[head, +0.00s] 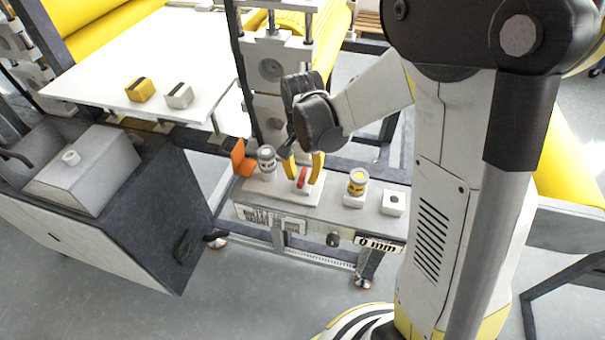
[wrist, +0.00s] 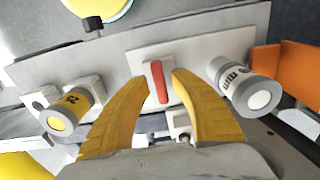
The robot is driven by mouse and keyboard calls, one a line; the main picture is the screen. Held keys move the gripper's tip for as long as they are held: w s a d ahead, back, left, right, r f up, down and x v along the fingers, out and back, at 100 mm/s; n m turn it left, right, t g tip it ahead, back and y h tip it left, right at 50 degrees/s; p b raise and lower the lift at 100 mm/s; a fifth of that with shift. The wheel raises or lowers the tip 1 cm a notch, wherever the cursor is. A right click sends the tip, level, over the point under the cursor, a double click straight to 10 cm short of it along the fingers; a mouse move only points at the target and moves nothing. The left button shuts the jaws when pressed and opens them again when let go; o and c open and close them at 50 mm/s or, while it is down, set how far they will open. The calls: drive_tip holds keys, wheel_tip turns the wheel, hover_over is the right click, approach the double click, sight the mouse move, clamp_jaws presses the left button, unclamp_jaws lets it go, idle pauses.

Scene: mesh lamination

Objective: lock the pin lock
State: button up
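A small red bar (head: 302,177), which looks like the pin lock's handle, stands on a pale plate on top of the grey control box (head: 383,222). In the wrist view the red bar (wrist: 158,82) lies upright in the picture, in front of a white block. My gripper (head: 304,166) points down at it with two yellow fingers. In the wrist view the gripper (wrist: 161,78) is open, with one fingertip on each side of the bar. A gap shows on both sides, so the fingers do not appear to touch it.
A grey labelled cylinder (head: 266,158) and an orange plate (head: 242,158) stand left of the bar. A yellow-banded cylinder (head: 357,182) and a white block (head: 393,203) stand right. A white table (head: 180,60) holds a yellow block (head: 140,90) and a pale block (head: 179,96).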

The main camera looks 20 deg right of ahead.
sight(303, 175)
drive_tip(key=shift+r, duration=0.1)
wheel_tip(303, 175, up, 12)
idle(0.6)
idle(0.4)
